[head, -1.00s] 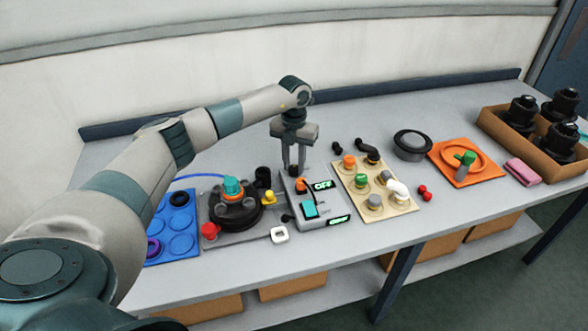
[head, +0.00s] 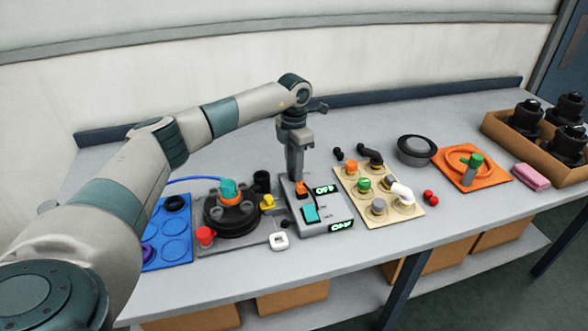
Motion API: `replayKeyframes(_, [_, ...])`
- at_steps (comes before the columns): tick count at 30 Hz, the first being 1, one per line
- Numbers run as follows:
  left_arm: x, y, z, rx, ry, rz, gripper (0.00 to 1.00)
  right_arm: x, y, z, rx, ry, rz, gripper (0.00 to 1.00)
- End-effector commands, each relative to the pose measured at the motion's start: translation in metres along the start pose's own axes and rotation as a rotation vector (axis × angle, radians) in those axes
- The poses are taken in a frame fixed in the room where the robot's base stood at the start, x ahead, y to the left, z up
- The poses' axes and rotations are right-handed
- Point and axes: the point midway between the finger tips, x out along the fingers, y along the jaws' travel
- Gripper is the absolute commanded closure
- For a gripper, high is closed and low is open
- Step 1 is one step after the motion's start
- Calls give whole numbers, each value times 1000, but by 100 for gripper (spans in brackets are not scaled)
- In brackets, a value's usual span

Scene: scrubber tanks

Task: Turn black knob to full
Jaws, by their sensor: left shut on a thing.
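A grey control box (head: 325,232) stands at the middle of the bench. It carries an orange knob (head: 301,188), a teal switch (head: 311,213) and two green-lit displays, the upper display (head: 325,190) reading OFF and the lower display (head: 341,226) appearing to read OFF. My left gripper (head: 296,176) points straight down at the back left of this box, its fingers seen edge-on. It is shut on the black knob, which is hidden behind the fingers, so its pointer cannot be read. My right gripper is not in view.
Left of the box are a grey plate with a black round fitting and teal cap (head: 230,190), and a blue tray (head: 178,251). To its right are a beige board (head: 397,211) with several fittings, an orange plate (head: 492,178) and a brown crate (head: 500,142). The back of the bench is mostly clear.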

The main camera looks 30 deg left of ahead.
Motion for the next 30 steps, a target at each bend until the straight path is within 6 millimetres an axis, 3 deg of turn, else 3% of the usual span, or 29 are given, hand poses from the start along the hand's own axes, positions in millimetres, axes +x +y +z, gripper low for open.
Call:
replayKeyframes(10, [-2, 1, 0, 5, -2, 2, 95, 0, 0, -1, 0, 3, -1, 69])
replayKeyframes(11, [-2, 1, 0, 5, -2, 2, 70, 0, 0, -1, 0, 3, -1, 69])
replayKeyframes(13, [-1, 1, 0, 4, -2, 2, 54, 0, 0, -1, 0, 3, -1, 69])
replayKeyframes(23, [-1, 0, 0, 4, -1, 1, 54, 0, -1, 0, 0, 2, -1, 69])
replayKeyframes(30, [-13, 1, 1, 4, -2, 2, 54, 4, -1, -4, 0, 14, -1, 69])
